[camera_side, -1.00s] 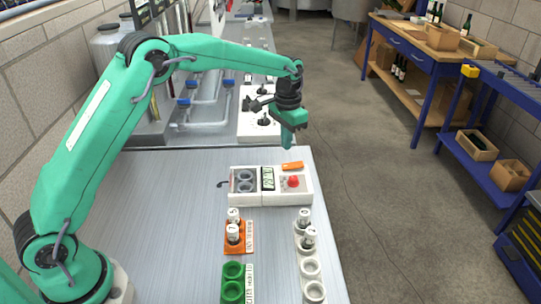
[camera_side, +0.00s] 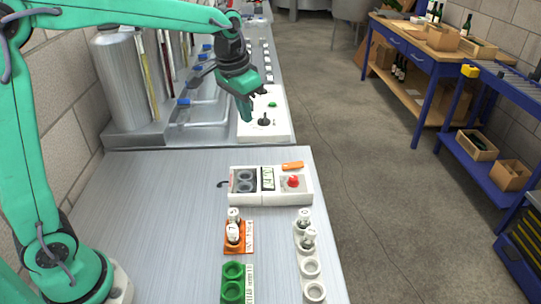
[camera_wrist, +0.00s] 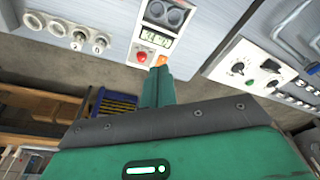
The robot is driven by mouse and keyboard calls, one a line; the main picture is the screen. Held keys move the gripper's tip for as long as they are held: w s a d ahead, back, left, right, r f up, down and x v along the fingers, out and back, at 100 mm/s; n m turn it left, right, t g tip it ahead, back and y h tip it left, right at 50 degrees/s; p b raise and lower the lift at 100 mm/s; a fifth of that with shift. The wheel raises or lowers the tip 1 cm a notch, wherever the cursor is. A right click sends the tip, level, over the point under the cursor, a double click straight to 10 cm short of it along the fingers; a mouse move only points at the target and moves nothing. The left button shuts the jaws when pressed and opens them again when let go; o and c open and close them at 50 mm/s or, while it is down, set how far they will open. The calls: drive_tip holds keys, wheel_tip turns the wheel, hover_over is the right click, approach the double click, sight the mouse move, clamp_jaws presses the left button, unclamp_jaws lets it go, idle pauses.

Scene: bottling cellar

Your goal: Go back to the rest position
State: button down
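My gripper (camera_side: 246,112) is up in the air near the back of the bench, beyond the white instrument box and in front of the white control panel in the side view. In the wrist view the green fingers (camera_wrist: 158,90) look pressed together with nothing between them. My arm reaches across from the left with its upper link nearly level.
The white box (camera_side: 245,198) has two round wells, a display and a red button. An orange rack (camera_side: 230,250) and a white rack (camera_side: 301,268) hold vials; a green rack (camera_side: 232,282) looks empty. A white control panel (camera_side: 275,128) stands behind.

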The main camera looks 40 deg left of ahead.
drive_tip(key=s+a+n+t, duration=0.1)
drive_tip(key=s+a+t, duration=0.1)
drive_tip(key=s, duration=2)
drive_tip(key=shift+s+n+t, duration=0.2)
drive_tip(key=shift+n+t, duration=0.2)
drive_tip(key=shift+t, duration=0.3)
